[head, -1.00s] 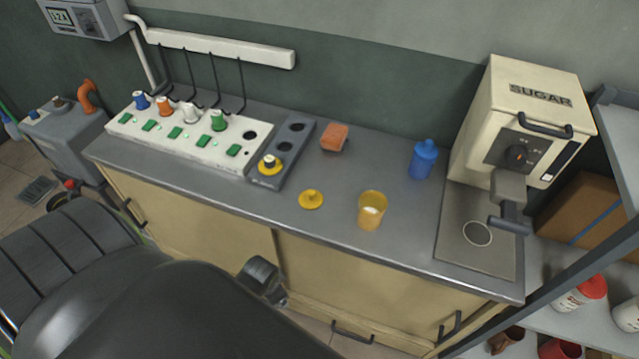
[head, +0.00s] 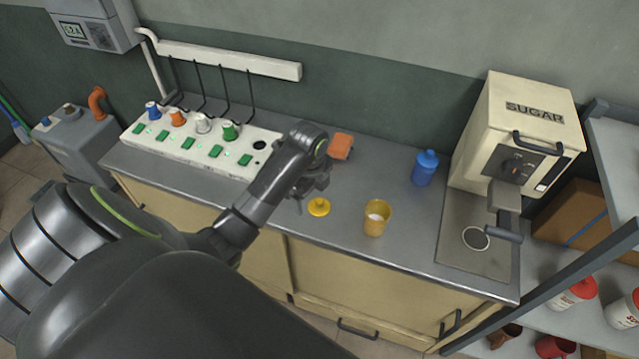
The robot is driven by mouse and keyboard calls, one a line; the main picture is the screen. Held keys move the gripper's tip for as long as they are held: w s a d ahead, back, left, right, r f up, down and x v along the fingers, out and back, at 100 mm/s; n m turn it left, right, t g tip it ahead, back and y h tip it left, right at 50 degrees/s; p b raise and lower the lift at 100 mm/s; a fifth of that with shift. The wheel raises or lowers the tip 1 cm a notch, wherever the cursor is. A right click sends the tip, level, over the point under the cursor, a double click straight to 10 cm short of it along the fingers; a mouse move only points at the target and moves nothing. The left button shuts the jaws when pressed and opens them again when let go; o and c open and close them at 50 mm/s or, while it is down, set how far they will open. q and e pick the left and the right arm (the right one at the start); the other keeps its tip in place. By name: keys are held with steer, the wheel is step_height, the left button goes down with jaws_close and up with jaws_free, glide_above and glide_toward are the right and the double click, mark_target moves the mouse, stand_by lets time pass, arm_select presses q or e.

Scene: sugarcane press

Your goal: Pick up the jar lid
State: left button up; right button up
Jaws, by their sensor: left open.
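The yellow jar lid (head: 319,207) lies flat on the grey counter, with its small knob upward. A yellow jar (head: 376,218) with something white inside stands to its right, its top open. My left gripper (head: 318,190) is above the counter just behind and over the lid, apart from it as far as I can tell. It is open and holds nothing that I can see; its fingers are small and partly hidden by the wrist. The arm hides the dark block with holes. My right gripper is not in view.
An orange sponge-like block (head: 341,146) lies behind the gripper. A blue bottle (head: 424,168) stands farther right, before the sugar dispenser (head: 528,130). A white switch panel (head: 190,142) is at left. The counter (head: 340,262) front is clear.

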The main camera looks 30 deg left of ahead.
arm_select(q)
steer(key=w+r+m, duration=0.5)
steer(key=r, duration=0.3)
steer(key=b, duration=1.2)
glide_toward(320, 201)
steer(key=shift+m+g, duration=0.3)
steer(key=shift+g, duration=0.1)
steer(key=f, duration=0.2)
steer(key=w+f, duration=0.1)
steer(key=f, duration=0.2)
steer(key=shift+w+a+f, duration=0.1)
steer(key=shift+w, duration=0.1)
steer(key=shift+s+a+f+p, duration=0.1)
steer(key=shift+s+f+p, duration=0.1)
steer(key=shift+f, duration=1.05)
steer(key=shift+s+f+p, duration=0.15)
steer(key=shift+f, duration=1.15)
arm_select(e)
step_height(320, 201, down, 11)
arm_select(q)
steer(key=shift+c, duration=0.5)
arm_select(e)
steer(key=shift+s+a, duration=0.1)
arm_select(q)
steer(key=c, duration=1)
